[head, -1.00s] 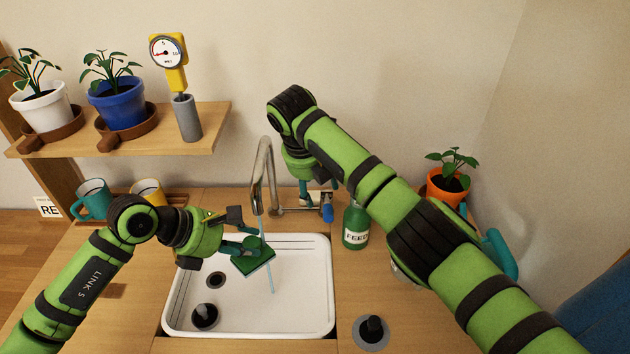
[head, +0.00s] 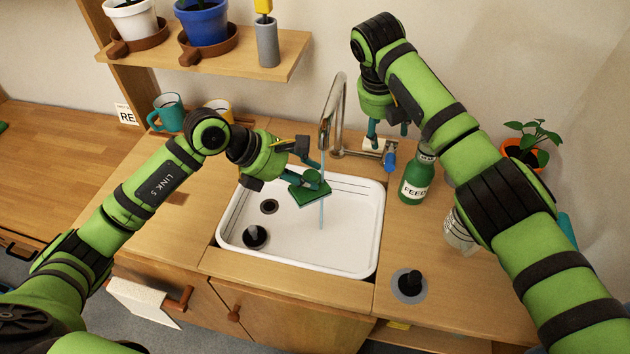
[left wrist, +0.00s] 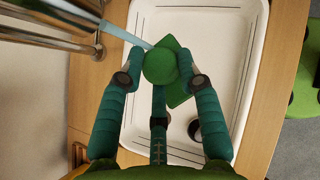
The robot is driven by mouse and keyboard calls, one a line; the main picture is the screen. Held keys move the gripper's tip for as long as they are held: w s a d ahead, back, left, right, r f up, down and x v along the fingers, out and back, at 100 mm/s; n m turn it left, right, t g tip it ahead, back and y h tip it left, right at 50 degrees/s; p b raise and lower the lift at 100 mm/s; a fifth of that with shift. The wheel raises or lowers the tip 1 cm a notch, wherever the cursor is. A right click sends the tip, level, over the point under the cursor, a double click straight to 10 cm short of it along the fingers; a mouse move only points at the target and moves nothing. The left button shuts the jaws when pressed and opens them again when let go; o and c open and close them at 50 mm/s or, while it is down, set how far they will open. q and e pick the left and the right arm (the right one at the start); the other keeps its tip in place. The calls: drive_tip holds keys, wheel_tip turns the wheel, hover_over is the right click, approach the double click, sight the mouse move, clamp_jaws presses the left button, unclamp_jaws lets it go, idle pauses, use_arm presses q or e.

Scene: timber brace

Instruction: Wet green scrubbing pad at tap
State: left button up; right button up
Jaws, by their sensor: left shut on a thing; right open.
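The green scrubbing pad (head: 308,194) with a round green knob on top is held over the white sink (head: 350,262). My left gripper (head: 312,178) is shut on the knob; in the left wrist view its teal fingers flank the knob (left wrist: 160,66) and the pad (left wrist: 180,92) shows below. Water (head: 322,212) runs from the curved metal tap (head: 338,105) at the pad's right edge; I cannot tell whether it touches the pad. My right gripper (head: 388,130) is open above the tap's blue handle (head: 389,160), partly hidden by its arm.
A green bottle (head: 416,178) and a clear glass (head: 459,232) stand right of the sink, beside my right arm. A black knob (head: 409,282) is on the front counter. Mugs (head: 168,112) stand behind the left arm, below a shelf (head: 285,62) with potted plants.

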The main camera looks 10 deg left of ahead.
clamp_jaws()
drive_tip(key=s+d+r+m+t+y, duration=0.1)
drive_tip(key=m+t+y, duration=0.15)
drive_tip(key=m, duration=2.15)
drive_tip(key=m+t+y, duration=0.2)
drive_tip(key=m, duration=1.2)
hover_over(390, 153)
drive_tip(key=s+d, duration=0.2)
drive_tip(key=shift+h, duration=0.25)
drive_tip(key=f, duration=0.5)
drive_tip(key=shift+s+a+f, duration=0.2)
drive_tip(key=f, duration=0.3)
drive_tip(key=shift+s+a+f, duration=0.1)
drive_tip(key=shift+a+f, duration=0.05)
drive_tip(key=shift+a, duration=0.2)
drive_tip(key=shift+s+a+f, duration=0.1)
drive_tip(key=shift+f, duration=0.3)
